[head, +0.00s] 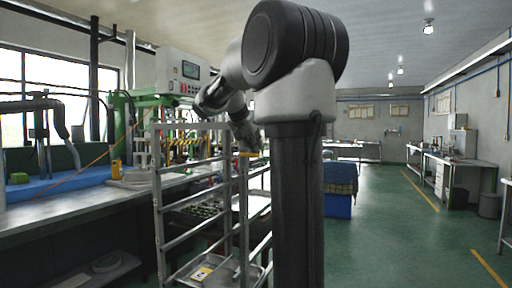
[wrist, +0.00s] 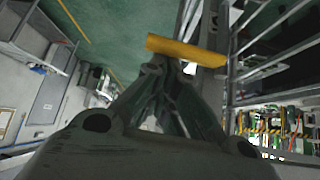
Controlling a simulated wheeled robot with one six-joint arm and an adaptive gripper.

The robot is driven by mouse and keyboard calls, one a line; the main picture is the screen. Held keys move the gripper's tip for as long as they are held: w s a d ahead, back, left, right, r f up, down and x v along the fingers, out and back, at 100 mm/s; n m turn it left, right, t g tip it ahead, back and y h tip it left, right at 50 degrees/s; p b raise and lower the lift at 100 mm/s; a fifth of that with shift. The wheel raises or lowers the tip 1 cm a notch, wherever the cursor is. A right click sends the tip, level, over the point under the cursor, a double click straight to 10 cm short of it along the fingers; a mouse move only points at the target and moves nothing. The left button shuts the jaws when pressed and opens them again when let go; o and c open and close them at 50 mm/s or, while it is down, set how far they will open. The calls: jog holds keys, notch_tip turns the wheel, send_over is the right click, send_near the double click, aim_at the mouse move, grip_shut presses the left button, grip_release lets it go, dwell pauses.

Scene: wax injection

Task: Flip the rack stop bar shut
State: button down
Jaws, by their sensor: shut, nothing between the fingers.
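The metal rack (head: 158,190) stands in front of me, left of my arm's column. The yellow stop bar (wrist: 187,50) lies across the rack post just beyond my fingertips in the wrist view. In the head view a small yellow piece of it (head: 249,154) shows at the top of the rack's right post. My gripper (wrist: 163,68) is shut and empty, with its tips close to the bar's left half; I cannot tell whether they touch. In the head view my gripper (head: 252,146) is small and partly hidden by my arm.
A tray with a yellow label (head: 203,273) sits low in the rack. A workbench (head: 60,212) with machines runs along the left, close behind the rack. A blue bin (head: 338,200) stands beyond my arm. The green floor (head: 400,240) on the right is clear.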

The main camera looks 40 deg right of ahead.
jog(key=shift+s+a+m+g, duration=0.1)
jog(key=shift+a+m+g, duration=0.1)
jog(key=shift+m+g, duration=0.25)
jog(key=a+m+g, duration=0.1)
jog(key=m, duration=0.1)
jog(key=m+g, duration=0.1)
jog(key=m, duration=0.1)
jog(key=shift+s+a+g, duration=0.3)
jog(key=shift+a+g, duration=0.05)
jog(key=shift+a, duration=0.05)
jog(key=shift+w+a+m+g, duration=0.25)
jog(key=shift+a+m, duration=0.1)
jog(key=shift+a, duration=0.5)
jog(key=shift+w+a+m+g, duration=0.3)
jog(key=shift+a+m, duration=0.05)
jog(key=shift+a, duration=0.45)
jog(key=shift+w+a+m+g, duration=0.25)
jog(key=shift+a+m, duration=0.1)
jog(key=shift+a, duration=0.5)
jog(key=shift+w+a, duration=0.15)
jog(key=shift+w, duration=0.05)
